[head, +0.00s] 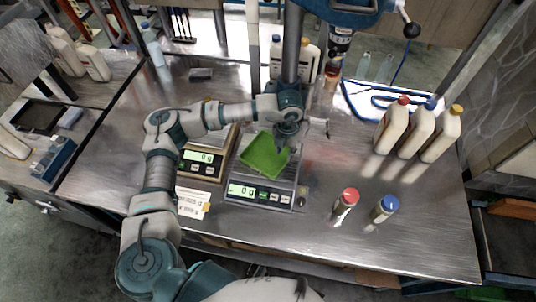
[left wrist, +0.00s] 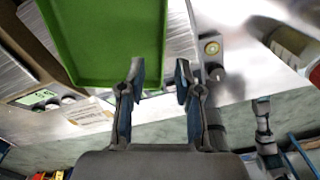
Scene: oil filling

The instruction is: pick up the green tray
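The green tray (head: 263,156) rests on the pan of the right-hand scale (head: 262,193), whose display reads 0 g. In the left wrist view the tray (left wrist: 105,40) fills the upper left, with its near right corner by the fingers. My left gripper (head: 291,138) points down at the tray's right side in the head view. In the left wrist view its two fingers (left wrist: 158,78) stand apart with a gap between them. The tray's right edge lines up with this gap; I cannot tell whether the fingers touch it. My right gripper is not in view.
A red-capped bottle (head: 344,206) and a blue-capped bottle (head: 382,210) stand to the right. Several white jugs (head: 420,131) stand farther right. A metal column (head: 292,45) rises behind the gripper.

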